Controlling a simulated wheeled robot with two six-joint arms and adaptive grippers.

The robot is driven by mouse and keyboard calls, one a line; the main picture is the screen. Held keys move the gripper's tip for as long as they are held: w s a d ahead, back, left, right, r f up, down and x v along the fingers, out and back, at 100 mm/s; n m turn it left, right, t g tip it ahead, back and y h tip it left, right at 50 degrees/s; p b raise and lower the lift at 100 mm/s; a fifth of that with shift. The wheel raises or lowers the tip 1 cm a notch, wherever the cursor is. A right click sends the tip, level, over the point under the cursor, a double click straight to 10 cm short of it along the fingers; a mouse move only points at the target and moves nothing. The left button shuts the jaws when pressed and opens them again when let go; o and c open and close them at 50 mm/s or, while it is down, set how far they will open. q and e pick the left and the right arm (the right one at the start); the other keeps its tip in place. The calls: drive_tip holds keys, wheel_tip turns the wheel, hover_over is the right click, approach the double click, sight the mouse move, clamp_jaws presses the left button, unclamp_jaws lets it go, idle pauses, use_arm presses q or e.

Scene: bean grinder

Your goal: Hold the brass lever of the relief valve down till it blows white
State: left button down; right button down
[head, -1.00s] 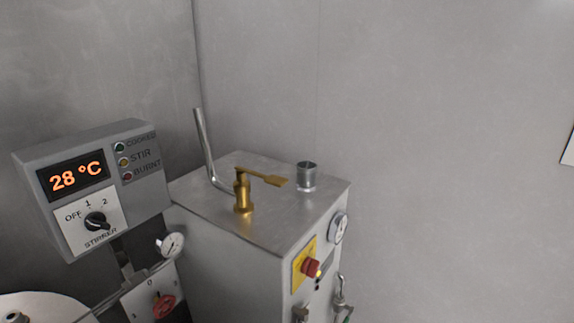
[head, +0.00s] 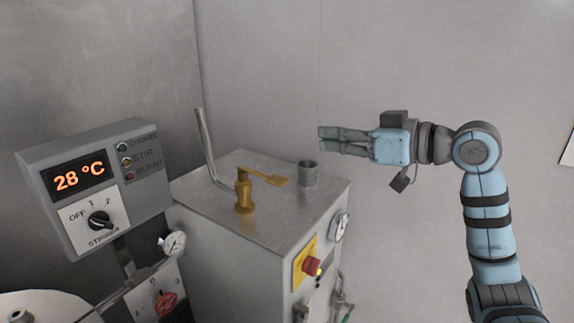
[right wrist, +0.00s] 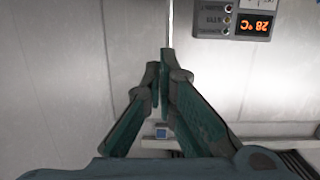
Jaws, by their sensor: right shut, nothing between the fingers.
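The brass relief valve (head: 243,192) stands on the steel top of the boiler box (head: 215,200). Its flat brass lever (head: 270,179) sticks out to the right, roughly level, and no white steam shows at it. My right gripper (head: 322,139) is shut and empty. It is in the air above and to the right of the lever, apart from it, with its fingers pointing left. In the right wrist view its fingers (right wrist: 160,75) are together, and the valve is not seen there. My left gripper is not in view.
A bent steel pipe (head: 205,150) rises behind the valve, and a short metal cup (head: 307,173) stands on the box right of the lever. A control panel (head: 95,185) reading 28 °C is at left; it also shows in the right wrist view (right wrist: 235,20).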

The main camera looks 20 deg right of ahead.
drive_tip(key=s+f+g, duration=0.1)
drive_tip(key=p, duration=0.3)
hover_over(287, 180)
wheel_tip(287, 180, down, 2)
wheel_tip(287, 180, down, 4)
drive_tip(key=shift+w+a, duration=0.1)
drive_tip(key=shift+w, duration=0.05)
drive_tip(key=shift+f, duration=0.5)
